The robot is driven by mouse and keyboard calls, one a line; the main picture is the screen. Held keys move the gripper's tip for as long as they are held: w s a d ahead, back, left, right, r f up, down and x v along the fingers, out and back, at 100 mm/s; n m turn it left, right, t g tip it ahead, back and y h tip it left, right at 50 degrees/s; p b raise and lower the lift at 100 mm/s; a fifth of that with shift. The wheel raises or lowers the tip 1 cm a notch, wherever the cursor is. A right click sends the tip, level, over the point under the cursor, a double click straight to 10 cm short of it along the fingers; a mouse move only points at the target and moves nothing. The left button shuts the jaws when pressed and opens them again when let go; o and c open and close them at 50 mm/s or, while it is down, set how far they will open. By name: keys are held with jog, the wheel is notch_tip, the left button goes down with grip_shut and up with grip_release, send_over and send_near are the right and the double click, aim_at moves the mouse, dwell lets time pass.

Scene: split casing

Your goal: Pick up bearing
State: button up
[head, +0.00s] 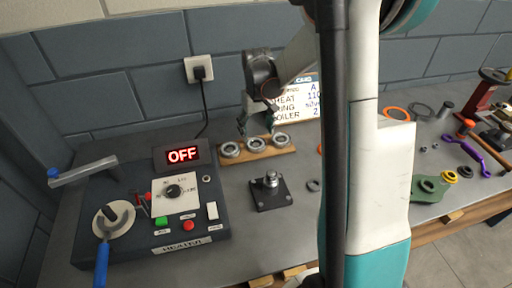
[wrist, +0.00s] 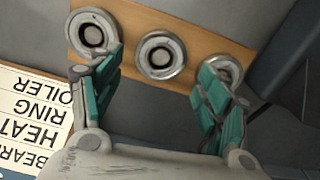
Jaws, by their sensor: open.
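Three grey ring bearings sit in a row on a wooden board (head: 267,152) on the bench: a left one (head: 230,150), a middle one (head: 256,144) and a right one (head: 281,141). My gripper (head: 256,129) points down at the board, open and empty. In the wrist view the gripper (wrist: 160,66) has its green-padded fingers spread to either side of the middle bearing (wrist: 160,55). One finger overlaps the edge of an outer bearing (wrist: 92,32), and the other partly covers the opposite outer bearing (wrist: 230,68). Contact cannot be told.
A heater box (head: 150,215) with an OFF display (head: 182,155) stands at the left. A black plate with a metal post (head: 271,190) is in front of the board. A card (head: 300,98) stands behind. Loose parts and a green flange (head: 428,188) lie at the right.

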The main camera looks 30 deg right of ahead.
aim_at(256, 144)
jog(key=shift+w+f+b, duration=0.1)
jog(key=shift+f+b, duration=1.2)
jog(key=shift+f, duration=1.45)
jog(key=shift+r, duration=0.1)
jog(key=shift+c, duration=0.6)
jog(key=c, duration=0.9)
jog(key=shift+c, duration=0.2)
